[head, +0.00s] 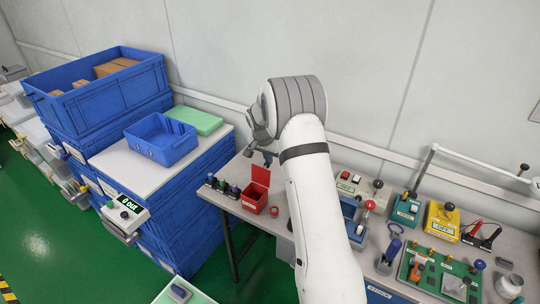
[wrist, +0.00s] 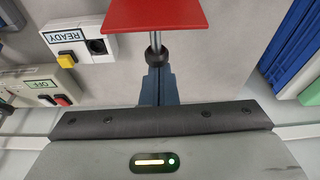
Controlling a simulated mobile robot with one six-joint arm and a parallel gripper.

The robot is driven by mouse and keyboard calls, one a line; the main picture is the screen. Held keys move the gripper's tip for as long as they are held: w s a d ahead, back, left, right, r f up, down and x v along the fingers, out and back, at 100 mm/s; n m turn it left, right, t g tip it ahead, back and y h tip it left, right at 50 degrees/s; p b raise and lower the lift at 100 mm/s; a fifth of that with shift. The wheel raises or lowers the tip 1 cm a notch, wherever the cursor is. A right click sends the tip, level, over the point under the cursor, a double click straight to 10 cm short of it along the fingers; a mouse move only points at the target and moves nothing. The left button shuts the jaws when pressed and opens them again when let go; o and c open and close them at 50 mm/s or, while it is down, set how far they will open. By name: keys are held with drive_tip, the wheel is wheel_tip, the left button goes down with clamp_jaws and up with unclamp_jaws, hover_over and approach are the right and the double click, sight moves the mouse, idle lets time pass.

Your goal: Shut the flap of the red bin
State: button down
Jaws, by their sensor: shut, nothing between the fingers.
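The red bin (head: 254,201) stands on the grey table in the head view, left of my arm. Its flap (head: 261,177) is raised, standing up at the back of the bin, so the inside is partly visible. My gripper (head: 264,158) is just above and behind the raised flap in the head view, partly hidden by my own wrist. In the wrist view a flat red panel (wrist: 155,14), which looks like the flap, is at the top, just beyond the shut fingers (wrist: 154,52). I cannot tell whether they touch it. The fingers hold nothing.
Several small dark-based items (head: 222,186) stand left of the bin. A small red round item (head: 274,211) is right of it. Testers, including a yellow one (head: 442,218), fill the table to the right. Stacked blue crates (head: 100,95) rise at the left. The wall is close behind.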

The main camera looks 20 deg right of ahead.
drive_tip(key=shift+f+b, duration=0.1)
drive_tip(key=shift+b, duration=0.5)
drive_tip(key=shift+a+b, duration=0.1)
drive_tip(key=shift+b, duration=0.3)
drive_tip(key=shift+s+a+r+b, duration=0.1)
drive_tip(key=shift+s+r+b, duration=0.1)
drive_tip(key=shift+b, duration=0.3)
